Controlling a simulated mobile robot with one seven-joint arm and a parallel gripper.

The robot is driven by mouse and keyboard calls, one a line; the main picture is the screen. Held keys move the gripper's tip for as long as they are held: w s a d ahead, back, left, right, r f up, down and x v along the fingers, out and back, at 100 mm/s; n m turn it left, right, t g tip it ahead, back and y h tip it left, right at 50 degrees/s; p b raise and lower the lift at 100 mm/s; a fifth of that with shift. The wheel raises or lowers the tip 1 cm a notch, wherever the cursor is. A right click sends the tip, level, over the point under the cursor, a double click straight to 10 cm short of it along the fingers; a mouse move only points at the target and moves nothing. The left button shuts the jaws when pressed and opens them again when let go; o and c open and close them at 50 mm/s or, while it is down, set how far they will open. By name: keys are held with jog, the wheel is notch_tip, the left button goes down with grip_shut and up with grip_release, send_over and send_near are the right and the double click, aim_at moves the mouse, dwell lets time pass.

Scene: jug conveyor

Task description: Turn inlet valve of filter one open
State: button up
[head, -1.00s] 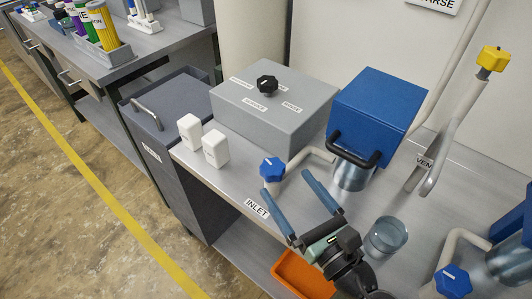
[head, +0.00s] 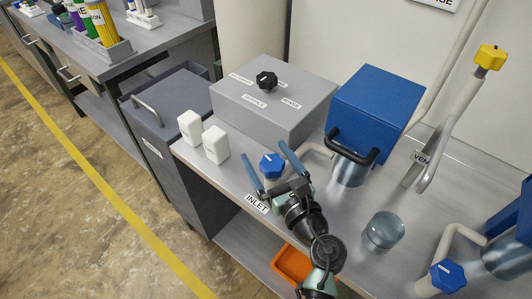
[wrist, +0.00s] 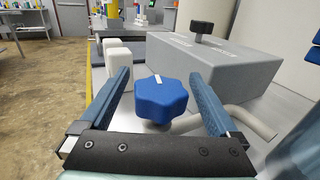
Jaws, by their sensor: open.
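The inlet valve's blue lobed knob (head: 272,165) with a white mark sits near the bench's front edge, on a pipe from the blue filter housing (head: 372,108). An INLET label (head: 257,203) is on the edge just in front of it. My gripper (head: 263,166) is open, its two blue fingers reaching toward the knob from the front. In the wrist view the knob (wrist: 161,98) stands between the spread fingers, a little below centre. I see a gap on both sides and no contact. The knob's white mark points away from the gripper, slightly left.
A grey box with a black selector knob (head: 266,80) stands behind the valve. Two white containers (head: 215,144) stand to its left. A glass jar (head: 384,231) is at right, with a second blue knob (head: 448,275) beyond. An orange bin (head: 291,263) is below.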

jog(key=shift+w+a, duration=0.2)
jog(key=shift+w, duration=0.15)
jog(key=c, duration=1.4)
jog(key=shift+o, duration=0.2)
jog(key=n+y+b, duration=0.1)
jog(key=n+g+y+b, duration=0.1)
jog(key=shift+a+f+g+y, duration=0.1)
jog(key=shift+f+g+y, duration=0.1)
jog(key=shift+g+y, duration=0.1)
jog(key=shift+s+a+r+n+g+y+b, duration=0.15)
jog(key=shift+s+a+n+g+y+b, duration=0.1)
jog(key=shift+n+g+y+b, duration=0.45)
jog(key=o, duration=1.4)
jog(key=shift+c, duration=0.2)
jog(key=shift+d, duration=0.1)
jog(key=v, duration=1.3)
jog(key=shift+b, duration=0.3)
